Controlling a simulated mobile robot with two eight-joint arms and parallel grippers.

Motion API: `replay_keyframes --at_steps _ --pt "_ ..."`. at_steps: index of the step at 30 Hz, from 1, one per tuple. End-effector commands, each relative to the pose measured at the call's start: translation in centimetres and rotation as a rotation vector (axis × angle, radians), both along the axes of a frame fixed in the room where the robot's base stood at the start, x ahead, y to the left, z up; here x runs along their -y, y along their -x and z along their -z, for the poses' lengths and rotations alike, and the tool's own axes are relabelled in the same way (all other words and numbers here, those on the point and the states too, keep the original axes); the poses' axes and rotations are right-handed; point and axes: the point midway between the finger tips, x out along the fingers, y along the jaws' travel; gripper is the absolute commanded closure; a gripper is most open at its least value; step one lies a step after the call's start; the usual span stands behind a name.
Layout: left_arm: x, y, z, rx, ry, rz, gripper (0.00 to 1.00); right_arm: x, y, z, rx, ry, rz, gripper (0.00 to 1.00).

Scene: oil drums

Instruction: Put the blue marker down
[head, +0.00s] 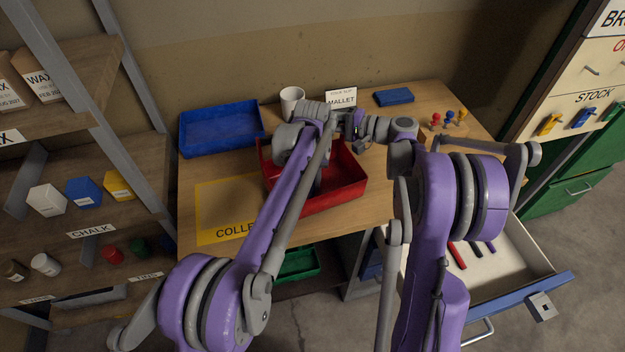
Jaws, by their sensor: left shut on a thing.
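My left gripper (360,146) is above the back part of the table, just beyond the red tray (345,192). It is small and dark here and partly covered by arm links. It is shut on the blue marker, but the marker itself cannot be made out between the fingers. In the open drawer (530,262) at the right lie a red marker (457,256), a black marker (475,250) and a purple-looking one (490,246). My right gripper does not show; its arm fills the right centre.
The wooden table (222,180) has a blue tray (220,128), a white mug (291,100), a mallet card (341,99), a blue box (394,97) and a peg block (445,128). Shelves (95,215) stand at the left.

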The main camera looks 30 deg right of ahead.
Motion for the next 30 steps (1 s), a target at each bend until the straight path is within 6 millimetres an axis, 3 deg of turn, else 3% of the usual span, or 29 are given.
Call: replay_keyframes --at_steps 6,7,12,23,30 --pt "0.0 0.0 0.2 0.0 0.0 0.0 1.0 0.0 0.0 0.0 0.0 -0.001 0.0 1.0" --pt "0.0 0.0 0.2 0.0 0.0 0.0 0.77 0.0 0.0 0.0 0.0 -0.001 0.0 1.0" --pt "0.0 0.0 0.1 0.0 0.0 0.0 0.51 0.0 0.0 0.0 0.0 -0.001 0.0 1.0" --pt "0.0 0.0 -0.5 0.0 0.0 0.0 0.51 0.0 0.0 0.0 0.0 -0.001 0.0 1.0" --pt "0.0 0.0 -4.8 0.0 0.0 0.0 0.51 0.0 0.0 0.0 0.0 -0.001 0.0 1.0"
